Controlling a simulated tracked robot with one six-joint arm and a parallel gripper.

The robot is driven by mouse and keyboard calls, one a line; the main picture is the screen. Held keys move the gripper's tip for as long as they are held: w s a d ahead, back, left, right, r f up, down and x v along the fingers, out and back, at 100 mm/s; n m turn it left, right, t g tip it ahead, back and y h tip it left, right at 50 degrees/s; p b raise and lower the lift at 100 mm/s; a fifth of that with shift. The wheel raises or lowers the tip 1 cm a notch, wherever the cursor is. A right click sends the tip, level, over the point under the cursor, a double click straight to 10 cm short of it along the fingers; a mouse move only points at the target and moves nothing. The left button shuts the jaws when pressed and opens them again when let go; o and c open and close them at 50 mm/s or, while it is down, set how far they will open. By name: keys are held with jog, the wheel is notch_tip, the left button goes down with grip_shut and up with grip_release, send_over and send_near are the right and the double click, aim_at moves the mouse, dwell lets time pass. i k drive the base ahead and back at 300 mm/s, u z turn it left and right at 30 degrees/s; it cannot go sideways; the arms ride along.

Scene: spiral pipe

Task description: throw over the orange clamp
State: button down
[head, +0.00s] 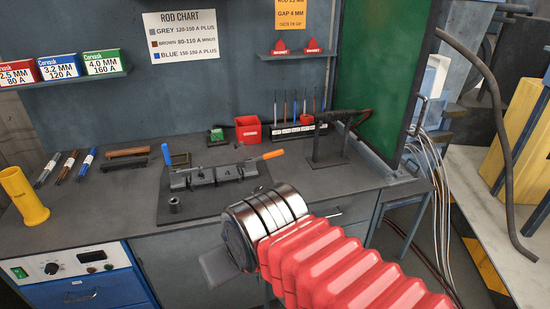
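The clamp fixture (215,175) sits on a dark plate on the workbench. Its orange clamp handle (273,154) points to the right and lies nearly level, tilted slightly up. Its blue clamp handle (167,155) stands upright at the left end. My arm, with red bellows and metal rings, comes in from the lower right. My gripper (217,266) shows only as a grey, blurred piece below and in front of the fixture, apart from the orange handle. The rings hide most of it, so its fingers cannot be made out.
A small dark cylinder (175,204) stands on the plate's left front. A yellow cup (24,196) and several rods (66,166) are at the left.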

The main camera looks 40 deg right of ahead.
aim_at(273, 154)
jog(key=i, duration=0.85)
jog(key=z, duration=0.05)
